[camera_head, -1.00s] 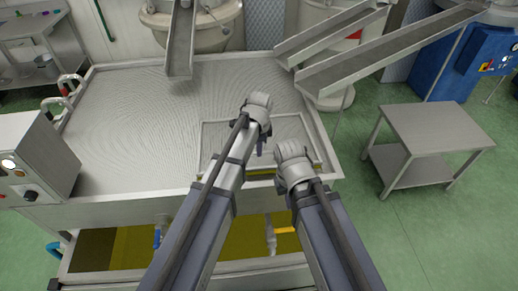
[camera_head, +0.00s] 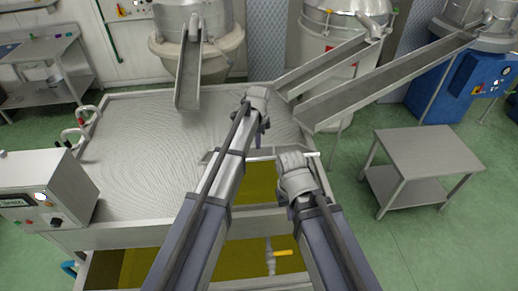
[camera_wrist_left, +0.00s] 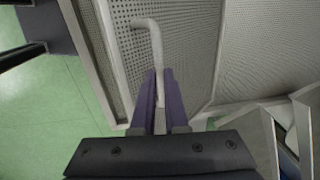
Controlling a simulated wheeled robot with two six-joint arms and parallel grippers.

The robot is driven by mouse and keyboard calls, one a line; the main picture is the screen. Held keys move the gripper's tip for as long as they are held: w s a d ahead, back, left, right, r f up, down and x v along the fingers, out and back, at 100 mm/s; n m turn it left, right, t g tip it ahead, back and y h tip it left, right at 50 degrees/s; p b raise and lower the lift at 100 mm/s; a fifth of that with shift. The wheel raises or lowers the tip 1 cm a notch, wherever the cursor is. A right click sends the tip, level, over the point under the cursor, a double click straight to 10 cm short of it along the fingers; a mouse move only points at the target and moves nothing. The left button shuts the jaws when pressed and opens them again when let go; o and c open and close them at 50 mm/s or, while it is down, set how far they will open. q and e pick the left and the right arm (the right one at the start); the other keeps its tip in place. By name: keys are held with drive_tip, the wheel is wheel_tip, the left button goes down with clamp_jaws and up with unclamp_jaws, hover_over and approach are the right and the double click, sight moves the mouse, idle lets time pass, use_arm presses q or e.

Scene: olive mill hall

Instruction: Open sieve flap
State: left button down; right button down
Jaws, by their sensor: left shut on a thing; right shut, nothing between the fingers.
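The sieve flap (camera_head: 210,156) stands raised, seen nearly edge-on in the head view. Below it is an opening with yellow-green oil (camera_head: 257,182). In the left wrist view, a perforated metal panel (camera_wrist_left: 190,42) carries a bent pale handle (camera_wrist_left: 155,42). My left gripper (camera_head: 263,126) is at the raised flap, and in the left wrist view its dark fingers (camera_wrist_left: 158,90) are shut on the handle. My right gripper (camera_head: 292,158) is shut and empty near the right part of the opening; its fingertips are mostly hidden behind its wrist.
The perforated sieve top (camera_head: 135,140) spreads left of the flap. Metal chutes (camera_head: 188,75) and (camera_head: 375,80) hang over its back and right. A control box (camera_head: 45,190) stands at left. A steel side table (camera_head: 425,150) is at right, with clear green floor around it.

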use_arm(q)
drive_tip(key=shift+w+a+r, duration=0.15)
drive_tip(key=shift+w, duration=0.4)
drive_tip(key=shift+w+a+r, duration=0.1)
drive_tip(key=shift+w+a, duration=0.05)
drive_tip(key=shift+w, duration=0.35)
use_arm(e)
drive_tip(key=shift+r, duration=0.2)
use_arm(q)
drive_tip(key=c, duration=1.4)
unclamp_jaws()
drive_tip(key=o, duration=0.3)
drive_tip(key=shift+w+f, duration=0.3)
drive_tip(key=shift+w, duration=0.1)
drive_tip(key=shift+o, duration=1.1)
drive_tip(key=shift+s+r, duration=0.1)
drive_tip(key=shift+s, duration=0.05)
use_arm(e)
drive_tip(key=shift+w+f, duration=0.1)
drive_tip(key=shift+w, duration=0.25)
